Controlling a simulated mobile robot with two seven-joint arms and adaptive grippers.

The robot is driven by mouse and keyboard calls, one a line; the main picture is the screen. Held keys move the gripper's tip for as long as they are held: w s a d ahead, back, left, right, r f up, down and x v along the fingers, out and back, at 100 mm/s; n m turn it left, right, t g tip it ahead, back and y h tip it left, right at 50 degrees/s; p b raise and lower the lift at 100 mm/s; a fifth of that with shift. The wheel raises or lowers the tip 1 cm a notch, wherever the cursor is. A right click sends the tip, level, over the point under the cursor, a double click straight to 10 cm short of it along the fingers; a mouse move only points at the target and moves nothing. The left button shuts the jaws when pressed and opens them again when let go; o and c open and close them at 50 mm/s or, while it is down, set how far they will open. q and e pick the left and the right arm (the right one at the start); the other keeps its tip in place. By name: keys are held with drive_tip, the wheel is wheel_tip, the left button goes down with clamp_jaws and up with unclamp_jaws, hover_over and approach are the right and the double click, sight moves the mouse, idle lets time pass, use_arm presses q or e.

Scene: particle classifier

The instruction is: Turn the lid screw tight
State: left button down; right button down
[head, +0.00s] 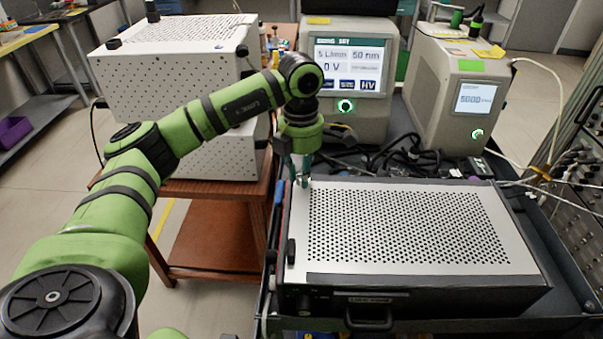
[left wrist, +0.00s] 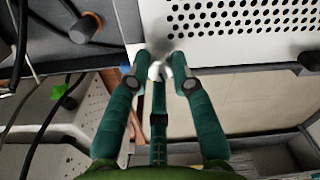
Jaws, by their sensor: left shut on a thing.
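The white perforated lid (head: 405,225) covers a dark box in the head view. Its corner also shows in the left wrist view (left wrist: 200,50). My left gripper (head: 302,182) points down at the lid's back left corner. In the left wrist view its teal fingers (left wrist: 160,72) are closed around the lid screw (left wrist: 158,50), a small blurred grey piece at the lid's edge. The fingertips hide most of the screw, and I cannot tell how deep it sits. My right gripper is in neither view.
A black knob (head: 291,252) stands on the lid's front left edge. A display unit (head: 350,70) and another instrument (head: 455,95) stand behind, with black cables (head: 405,155) between. A white perforated box (head: 175,75) stands on a brown cart at the left.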

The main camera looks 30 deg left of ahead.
use_arm(q)
drive_tip(key=shift+m, duration=0.3)
drive_tip(key=c, duration=1.1)
unclamp_jaws()
drive_tip(key=shift+o, duration=0.2)
drive_tip(key=shift+r, duration=0.15)
wheel_tip(320, 180, up, 12)
drive_tip(key=shift+a, duration=0.1)
drive_tip(key=shift+f, duration=0.2)
